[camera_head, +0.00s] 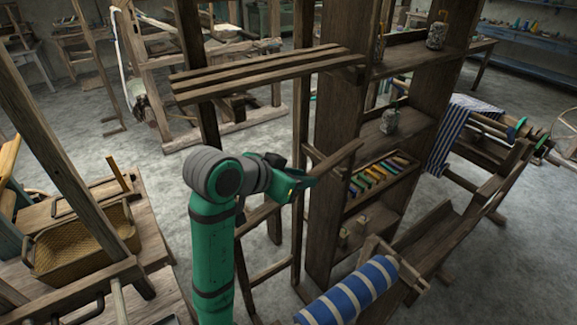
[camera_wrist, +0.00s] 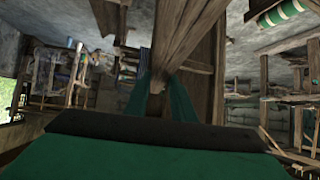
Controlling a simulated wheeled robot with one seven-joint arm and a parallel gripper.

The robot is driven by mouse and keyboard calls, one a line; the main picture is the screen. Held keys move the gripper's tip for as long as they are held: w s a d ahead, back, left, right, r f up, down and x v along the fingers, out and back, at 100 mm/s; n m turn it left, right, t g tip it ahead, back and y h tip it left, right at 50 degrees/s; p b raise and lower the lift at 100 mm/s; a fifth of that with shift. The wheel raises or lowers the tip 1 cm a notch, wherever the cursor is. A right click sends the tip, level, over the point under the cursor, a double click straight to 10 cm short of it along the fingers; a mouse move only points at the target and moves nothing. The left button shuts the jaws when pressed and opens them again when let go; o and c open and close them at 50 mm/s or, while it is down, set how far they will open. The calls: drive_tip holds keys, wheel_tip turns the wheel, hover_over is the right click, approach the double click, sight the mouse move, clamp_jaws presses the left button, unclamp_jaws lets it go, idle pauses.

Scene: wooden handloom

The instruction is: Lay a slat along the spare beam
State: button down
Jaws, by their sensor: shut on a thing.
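My gripper (camera_head: 306,181) is at the end of my green arm in the middle of the head view. It is shut on a brown wooden slat (camera_head: 338,160), which slants up and to the right from the jaws, in front of the dark shelf unit. In the wrist view the green fingers of my gripper (camera_wrist: 168,103) close on the near end of the slat (camera_wrist: 178,50), which runs away upward. A row of parallel wooden slats (camera_head: 262,73) lies level above and behind my gripper. I cannot tell which timber is the spare beam.
The dark shelf unit (camera_head: 333,120) stands close to the right, with a tray of coloured bobbins (camera_head: 378,175) and jars. A blue striped cloth roll (camera_head: 352,292) is at the front right. A wicker basket (camera_head: 80,240) sits at the left behind a slanted post. Open floor (camera_head: 65,125) lies at the back left.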

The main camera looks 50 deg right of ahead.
drive_tip(key=shift+s+a, duration=0.1)
drive_tip(key=shift+s, duration=0.25)
drive_tip(key=shift+w, duration=0.15)
drive_tip(key=w+d, duration=0.3)
drive_tip(key=w, duration=0.5)
drive_tip(key=w+d, duration=0.2)
drive_tip(key=w, duration=0.6)
drive_tip(key=f, duration=0.3)
drive_tip(key=w+f, duration=0.1)
drive_tip(key=shift+d+f, duration=0.25)
drive_tip(key=shift+f, duration=0.15)
drive_tip(key=shift+r, duration=0.1)
